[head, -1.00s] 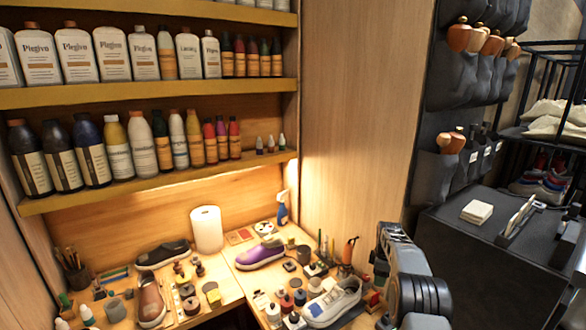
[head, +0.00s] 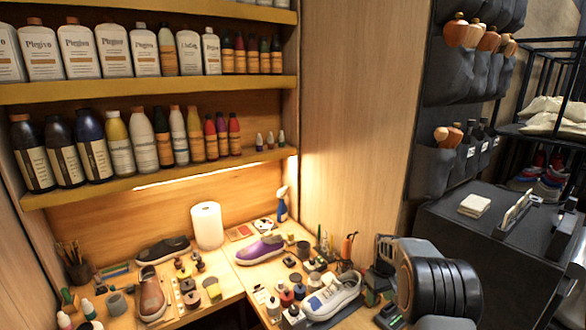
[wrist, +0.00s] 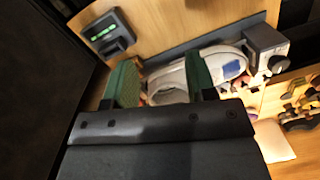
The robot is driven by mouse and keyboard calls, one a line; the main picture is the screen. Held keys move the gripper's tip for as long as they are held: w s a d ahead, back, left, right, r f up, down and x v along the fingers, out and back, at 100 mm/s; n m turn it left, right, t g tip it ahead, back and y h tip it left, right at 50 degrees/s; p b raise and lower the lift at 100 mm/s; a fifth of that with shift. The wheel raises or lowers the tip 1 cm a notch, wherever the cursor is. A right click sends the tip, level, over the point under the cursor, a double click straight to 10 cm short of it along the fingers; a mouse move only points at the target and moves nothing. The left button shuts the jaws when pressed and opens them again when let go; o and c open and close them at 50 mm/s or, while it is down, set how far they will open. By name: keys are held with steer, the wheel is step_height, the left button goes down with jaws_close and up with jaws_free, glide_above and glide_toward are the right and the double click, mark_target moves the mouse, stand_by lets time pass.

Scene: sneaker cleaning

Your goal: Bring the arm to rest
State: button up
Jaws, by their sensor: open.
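My gripper (wrist: 160,68) is in the wrist view with its two green fingers wide apart and nothing between them that it holds. A white sneaker (wrist: 225,62) with a blue patch lies beyond the fingers on the wooden bench, partly hidden by the right finger. The same white sneaker (head: 333,299) stands at the front of the bench in the head view. My arm fills the lower right there, just right of the sneaker, and the fingers cannot be made out.
A purple sneaker (head: 261,250), a dark shoe (head: 162,250), a brown shoe (head: 152,295) and several small jars crowd the bench. A paper roll (head: 207,226) stands at the back. A black cabinet (head: 480,245) is at the right. A grey box with a knob (wrist: 265,45) sits by the sneaker.

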steer(key=s+a+r+m+t+b, duration=0.1)
steer(key=s+a+r+b, duration=0.1)
steer(key=s, duration=0.7)
steer(key=s+a+r+m+t+b, duration=0.1)
steer(key=s+a+r+t+b, duration=0.1)
steer(key=s, duration=0.6)
steer(key=s+a+r+m+t+b, duration=0.1)
steer(key=s+a+r+b, duration=0.3)
steer(key=s, duration=0.5)
steer(key=shift+s+a+t, duration=0.35)
steer(key=shift+a+t, duration=0.25)
steer(key=shift+a, duration=0.45)
